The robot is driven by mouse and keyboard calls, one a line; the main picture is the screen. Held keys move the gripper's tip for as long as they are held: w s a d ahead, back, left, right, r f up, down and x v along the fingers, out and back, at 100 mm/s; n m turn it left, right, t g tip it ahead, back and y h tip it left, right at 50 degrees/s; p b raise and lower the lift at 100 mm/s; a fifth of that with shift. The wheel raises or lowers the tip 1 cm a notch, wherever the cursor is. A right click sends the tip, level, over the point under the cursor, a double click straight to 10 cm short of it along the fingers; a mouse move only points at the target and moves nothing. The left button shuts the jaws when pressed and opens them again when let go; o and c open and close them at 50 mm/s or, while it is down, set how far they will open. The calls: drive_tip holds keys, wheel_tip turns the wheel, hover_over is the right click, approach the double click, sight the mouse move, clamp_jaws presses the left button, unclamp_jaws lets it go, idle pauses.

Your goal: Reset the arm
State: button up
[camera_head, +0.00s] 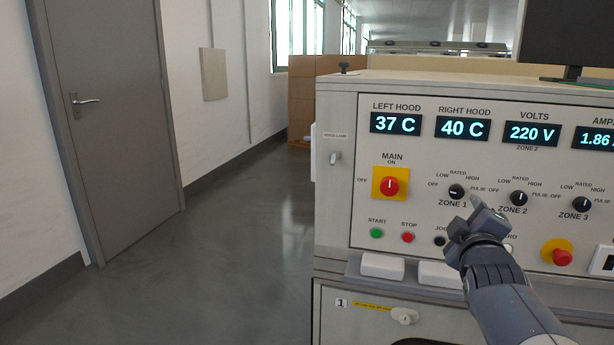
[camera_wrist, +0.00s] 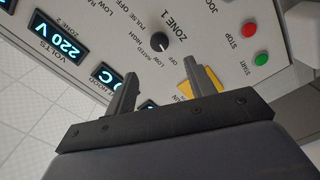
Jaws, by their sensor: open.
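My gripper (camera_head: 487,211) is in front of the control panel (camera_head: 366,226), just below and right of the ZONE 1 knob (camera_head: 456,192). In the wrist view its two fingers (camera_wrist: 160,88) are apart with nothing between them. The black ZONE 1 knob (camera_wrist: 160,40) shows beyond the fingertips, apart from them. My arm reaches in from the lower right and hides part of the panel's lower row.
The panel carries a red MAIN switch (camera_head: 390,186), a green START button (camera_head: 376,233), a red STOP button (camera_head: 408,237), ZONE 2 (camera_head: 519,198) and ZONE 3 (camera_head: 580,204) knobs, and a red mushroom button (camera_head: 561,257). Open floor (camera_head: 220,270) lies left, beside a grey door (camera_head: 110,120).

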sight(457, 192)
drive_tip(key=b+x, duration=0.1)
drive_tip(key=x, duration=0.9)
drive_tip(key=shift+f, duration=0.15)
drive_tip(key=shift+w+r+p, duration=0.3)
drive_tip(key=shift+p, duration=0.05)
drive_tip(key=m+p, duration=0.4)
drive_tip(key=shift+s+r, duration=0.1)
drive_tip(key=m+p, duration=0.4)
drive_tip(key=p, duration=0.1)
drive_tip(key=shift+d+m, duration=0.1)
drive_tip(key=shift+m, duration=0.2)
drive_tip(key=m+p, duration=0.3)
drive_tip(key=p, duration=0.1)
drive_tip(key=shift+m, duration=0.3)
drive_tip(key=m+p, duration=0.4)
drive_tip(key=p, duration=0.1)
drive_tip(key=shift+d, duration=0.1)
drive_tip(key=shift+s+f, duration=0.25)
drive_tip(key=shift+s, duration=0.35)
drive_tip(key=shift+a+r, duration=0.1)
drive_tip(key=shift+a, duration=0.15)
